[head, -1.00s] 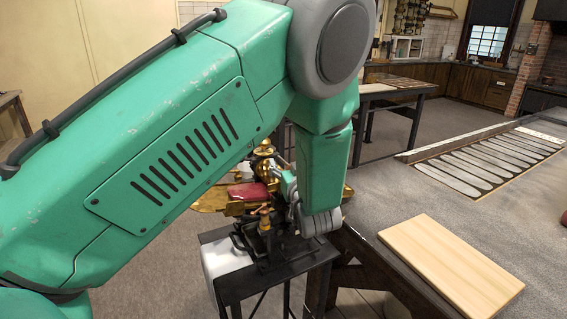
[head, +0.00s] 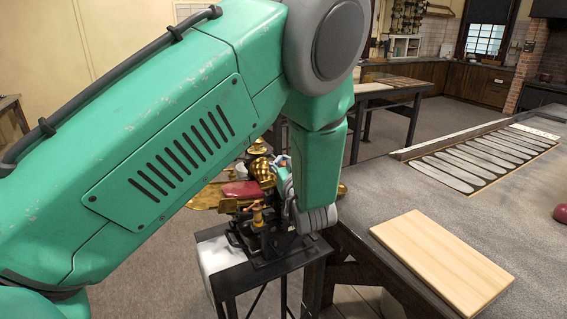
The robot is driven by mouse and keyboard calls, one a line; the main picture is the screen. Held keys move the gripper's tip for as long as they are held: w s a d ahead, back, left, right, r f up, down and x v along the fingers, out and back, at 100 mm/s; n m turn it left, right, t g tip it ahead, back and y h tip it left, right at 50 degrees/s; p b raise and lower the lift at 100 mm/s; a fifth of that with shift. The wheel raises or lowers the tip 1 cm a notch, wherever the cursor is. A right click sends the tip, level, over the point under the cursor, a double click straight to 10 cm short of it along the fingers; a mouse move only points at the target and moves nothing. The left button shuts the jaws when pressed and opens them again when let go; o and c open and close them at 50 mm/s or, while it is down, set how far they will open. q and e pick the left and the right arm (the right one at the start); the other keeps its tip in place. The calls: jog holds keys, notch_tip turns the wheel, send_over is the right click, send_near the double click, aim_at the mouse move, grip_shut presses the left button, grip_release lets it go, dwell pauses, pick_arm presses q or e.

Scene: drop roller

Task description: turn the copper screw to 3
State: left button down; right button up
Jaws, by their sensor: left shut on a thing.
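A small machine with brass parts and a red pad (head: 244,190) sits on a dark stand (head: 265,270). A copper-coloured upright piece with a short crossbar (head: 257,212), which looks like the copper screw, stands at its front. My left gripper (head: 284,184) is beside the machine, just behind and right of this piece, below my green forearm. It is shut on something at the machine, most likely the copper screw. My arm hides much of the grip, and its fingertips are hard to make out. No number marks are readable. My right gripper is out of view.
A grey table (head: 400,185) stands to the right, its edge close to my wrist. It carries a pale wooden board (head: 441,262), a panel of long slats (head: 485,158) and a red round thing (head: 561,213). Another table (head: 385,95) stands behind. The floor left of the stand is clear.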

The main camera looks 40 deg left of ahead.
pick_arm(q)
jog(key=shift+s+d+f+m+t+h, duration=0.1)
jog(key=shift+d+f+m+t+h, duration=0.2)
jog(key=shift+f+h, duration=0.1)
jog(key=m+t+h, duration=0.1)
jog(key=m+t+h+b, duration=0.1)
jog(key=shift+d+f+t+h, duration=0.1)
jog(key=shift+d+t+h, duration=0.1)
jog(key=shift+t+h, duration=0.1)
jog(key=shift+w+d+m+t+h+b, duration=0.2)
jog(key=shift+m+t+h+b, duration=0.3)
jog(key=shift+m+h, duration=0.45)
jog(key=shift+w+d+m+t+h+b, duration=0.15)
jog(key=shift+w+m+t+h+b, duration=0.1)
jog(key=shift+m+t+h, duration=0.65)
jog(key=shift+h, duration=0.45)
jog(key=c, duration=1.8)
grip_release()
jog(key=o, duration=0.6)
jog(key=shift+s+d+r, duration=0.1)
jog(key=shift+s+r, duration=0.1)
jog(key=shift+s, duration=0.05)
jog(key=shift+s+d+r, duration=0.15)
jog(key=shift+d+r, duration=0.05)
jog(key=shift+r, duration=0.15)
jog(key=shift+f, duration=0.1)
